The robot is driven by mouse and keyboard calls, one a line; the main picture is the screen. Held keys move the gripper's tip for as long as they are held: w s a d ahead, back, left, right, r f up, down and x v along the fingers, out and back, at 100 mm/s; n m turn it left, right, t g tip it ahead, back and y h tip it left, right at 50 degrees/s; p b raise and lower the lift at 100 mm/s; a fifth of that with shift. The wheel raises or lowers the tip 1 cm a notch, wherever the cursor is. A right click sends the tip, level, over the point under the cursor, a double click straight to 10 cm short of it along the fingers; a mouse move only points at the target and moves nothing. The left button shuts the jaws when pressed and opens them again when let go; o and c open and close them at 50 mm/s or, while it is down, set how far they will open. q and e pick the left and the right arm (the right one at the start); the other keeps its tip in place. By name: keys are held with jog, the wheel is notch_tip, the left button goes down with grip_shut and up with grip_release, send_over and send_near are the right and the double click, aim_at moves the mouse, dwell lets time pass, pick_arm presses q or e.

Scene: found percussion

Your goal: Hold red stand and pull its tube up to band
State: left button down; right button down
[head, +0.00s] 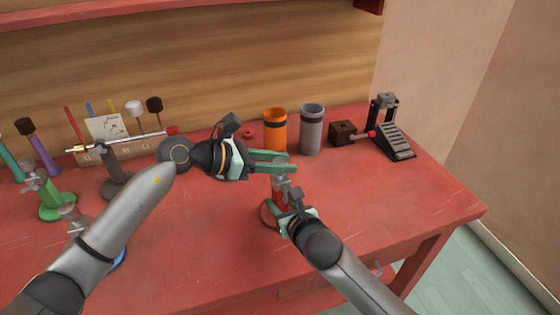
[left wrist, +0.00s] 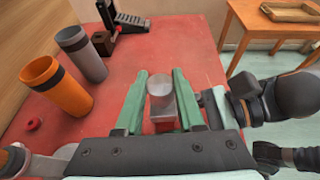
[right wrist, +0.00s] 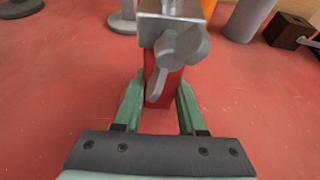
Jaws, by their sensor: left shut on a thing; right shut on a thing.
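The red stand (head: 267,214) stands on the red table, in front of the orange and grey cups. Its red post shows in the right wrist view (right wrist: 158,84) below a grey clamp with a wing screw (right wrist: 178,50). My right gripper (head: 286,213) is shut on the post, low down under the clamp. My left gripper (head: 284,162) is shut on the silver tube at the top of the stand. The tube's round end shows between its green fingers in the left wrist view (left wrist: 160,84). I cannot make out a band on the tube.
An orange cup (head: 275,130) and a grey cup (head: 312,130) stand behind the stand. A black pedal (head: 392,140) and a brown block (head: 342,133) are further right. A green stand (head: 56,205) and a grey stand (head: 113,184) are left. The table's right part is clear.

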dwell(0.8)
pick_arm(q)
notch_tip(320, 180, up, 6)
jog(key=shift+f, duration=0.1)
pick_arm(e)
jog(key=shift+f, duration=0.1)
pick_arm(q)
jog(key=c, duration=0.5)
grip_release()
jog(key=shift+f, duration=0.1)
jog(key=shift+a, duration=0.1)
jog(key=v, duration=1.2)
